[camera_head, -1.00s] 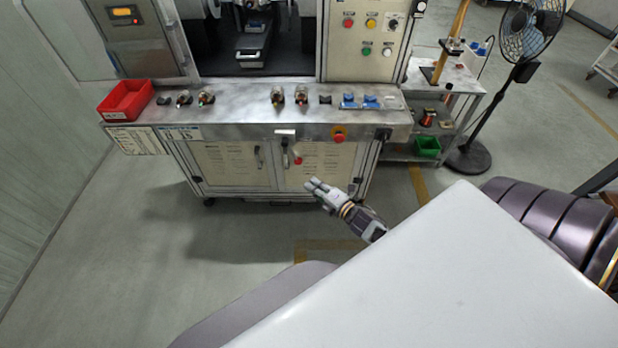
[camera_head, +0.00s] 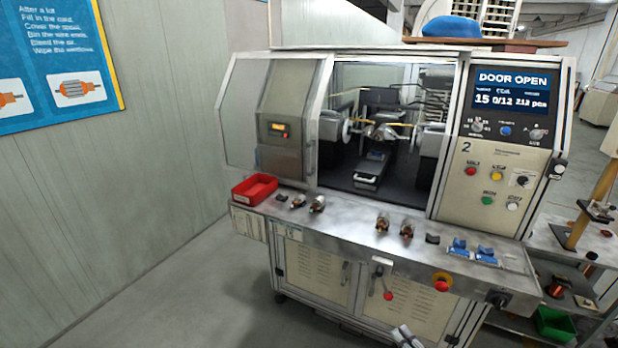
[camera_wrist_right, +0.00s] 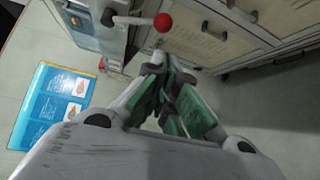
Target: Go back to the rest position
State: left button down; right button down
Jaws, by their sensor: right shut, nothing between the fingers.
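My right gripper (camera_head: 406,336) shows only as its fingertips at the bottom edge of the head view, in front of the machine's lower cabinet. In the right wrist view the right gripper (camera_wrist_right: 160,72) is shut, with its fingers together and nothing between them. The winding machine (camera_head: 385,262) stands ahead, apart from the gripper in the head view. A red-knobbed lever (camera_wrist_right: 162,22) on the cabinet shows just beyond the fingertips in the right wrist view. My left gripper is not in view.
A red bin (camera_head: 254,189), several armatures and blue parts (camera_head: 486,254) lie on the machine's front shelf (camera_head: 345,222). An emergency stop button (camera_head: 441,283) sticks out of its front edge. A side cart with a green bin (camera_head: 555,324) stands at right. Floor at lower left is clear.

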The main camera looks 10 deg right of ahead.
jog(key=shift+m, duration=0.3)
jog(key=s+d+f+m+g+h, duration=0.25)
jog(key=f+m, duration=0.25)
jog(key=f, duration=0.3)
jog(key=s+d+f+m+g+h, duration=0.1)
jog(key=s+d+f+m+g, duration=0.1)
jog(key=s+d+f+m, duration=0.35)
jog(key=s+f+m+g+h, duration=0.1)
jog(key=s+f+m+g, duration=0.15)
jog(key=s+f, duration=0.55)
jog(key=s+f+m+g, duration=0.25)
jog(key=s+f, duration=0.25)
jog(key=f, duration=0.5)
jog(key=s+a+f+m+g, duration=0.1)
jog(key=s+a+f+g, duration=0.1)
jog(key=s+f, duration=0.45)
jog(key=s+a+f+m+g, duration=0.1)
jog(key=s+a+f+g, duration=0.15)
jog(key=s, duration=0.75)
jog(key=s+a+f+m+g, duration=0.1)
jog(key=s+a+f+g, duration=0.15)
jog(key=s+f, duration=0.4)
jog(key=w+a+y, duration=0.1)
jog(key=w+a, duration=0.2)
jog(key=a, duration=0.5)
jog(key=shift+w+t, duration=0.2)
jog(key=shift+t, duration=0.15)
